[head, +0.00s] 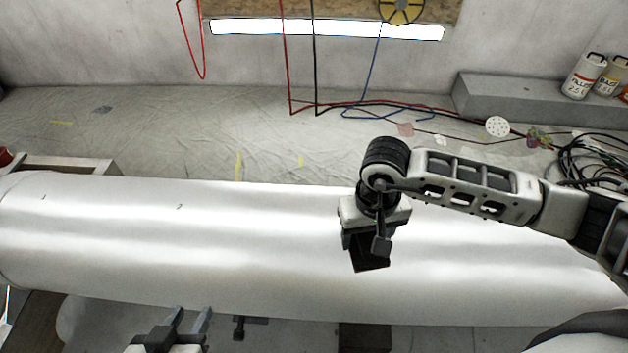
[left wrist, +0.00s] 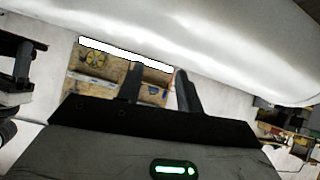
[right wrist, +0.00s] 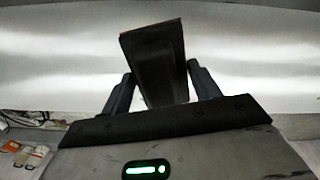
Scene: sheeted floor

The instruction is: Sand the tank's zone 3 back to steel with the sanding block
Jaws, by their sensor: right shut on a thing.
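The tank (head: 150,240) is a long, pale, glossy cylinder lying across the head view. It fills the upper part of the left wrist view (left wrist: 200,30) and the background of the right wrist view (right wrist: 60,60). No zone number is readable on it. My right gripper (head: 367,240) is over the right half of the tank, shut on the dark sanding block (head: 371,262). The block sits between its fingers in the right wrist view (right wrist: 155,62). I cannot tell whether the block touches the tank. My left gripper (head: 192,312) is open and empty at the tank's near side, fingers apart.
Behind the tank is a sheeted floor (head: 200,135) with red, black and blue hoses (head: 380,112). Coiled black cables (head: 590,160) lie at the right. A grey ledge (head: 510,95) carries labelled bottles (head: 583,77). A wooden frame (head: 85,165) stands behind the tank's left end.

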